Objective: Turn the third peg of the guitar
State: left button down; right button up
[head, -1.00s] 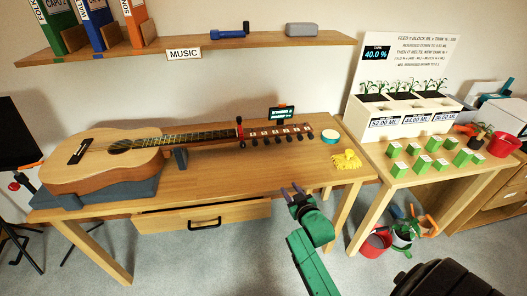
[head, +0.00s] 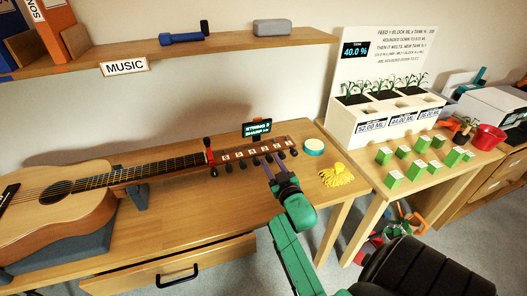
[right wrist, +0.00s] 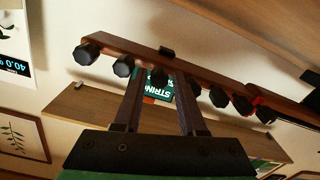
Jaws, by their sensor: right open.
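The guitar (head: 70,203) lies on the wooden table with its neck pointing right. Its headstock (head: 246,152) has a row of dark pegs along the near edge. My right gripper (head: 272,160) is open at this edge, toward the headstock's right end. In the right wrist view, the headstock (right wrist: 200,74) runs across above the fingers. My left gripper is not in view.
A teal-topped roll (head: 314,146) and a yellow cloth (head: 336,175) lie right of the headstock. A shelf (head: 190,52) hangs above the table. Green blocks (head: 422,141) and a white planter (head: 385,113) stand on the right table. Bare tabletop (head: 190,220) lies in front of the neck.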

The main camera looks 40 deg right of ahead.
jog(key=shift+w+d, duration=0.15)
jog(key=shift+w, duration=0.25)
jog(key=shift+s+r, duration=0.15)
jog(key=shift+s, duration=0.1)
jog(key=shift+c, duration=0.3)
grip_shut()
jog(key=shift+r+p, duration=0.1)
jog(key=shift+p, duration=0.2)
jog(key=shift+m+p, duration=0.7)
jog(key=shift+m, duration=0.3)
jog(key=m+p, duration=0.2)
jog(key=m, duration=0.1)
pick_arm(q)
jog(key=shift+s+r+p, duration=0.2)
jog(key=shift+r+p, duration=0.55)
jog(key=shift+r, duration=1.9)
pick_arm(e)
jog(key=shift+m, duration=1.4)
